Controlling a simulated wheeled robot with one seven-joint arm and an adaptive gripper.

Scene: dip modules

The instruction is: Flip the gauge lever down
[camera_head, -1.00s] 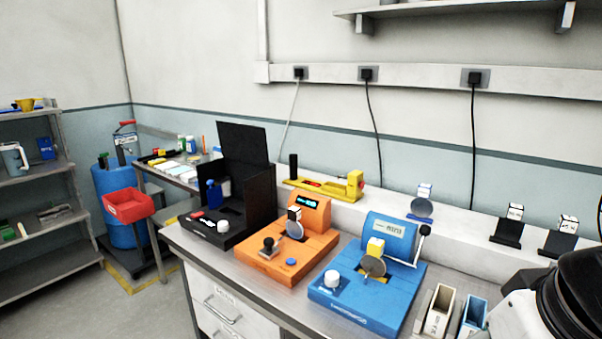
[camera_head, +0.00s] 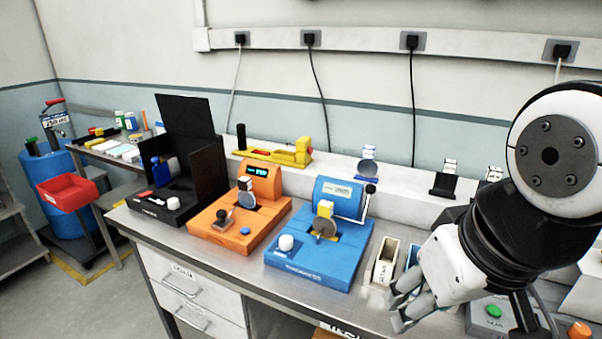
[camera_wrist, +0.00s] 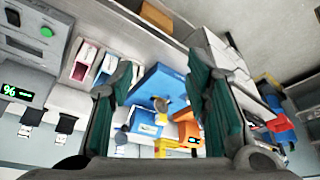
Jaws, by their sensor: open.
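The blue gauge device (camera_head: 318,245) stands on the bench, with a small display on its raised housing. Its lever (camera_head: 368,200) has a black knob and stands up on the housing's right side. A white knob (camera_head: 286,242) and a round grey disc with a yellow block sit on its base. My gripper (camera_head: 398,308) is at the lower right of the head view, open and empty, apart from the device and its lever. In the wrist view the blue device (camera_wrist: 158,82) shows between the spread fingers of my gripper (camera_wrist: 163,68); I cannot make out the lever there clearly.
An orange device (camera_head: 232,224) stands left of the blue one, with a black open box (camera_head: 182,196) beyond. A narrow beige bin (camera_head: 381,267) stands between the blue device and my gripper. A grey unit with a green button (camera_head: 493,311) is at right.

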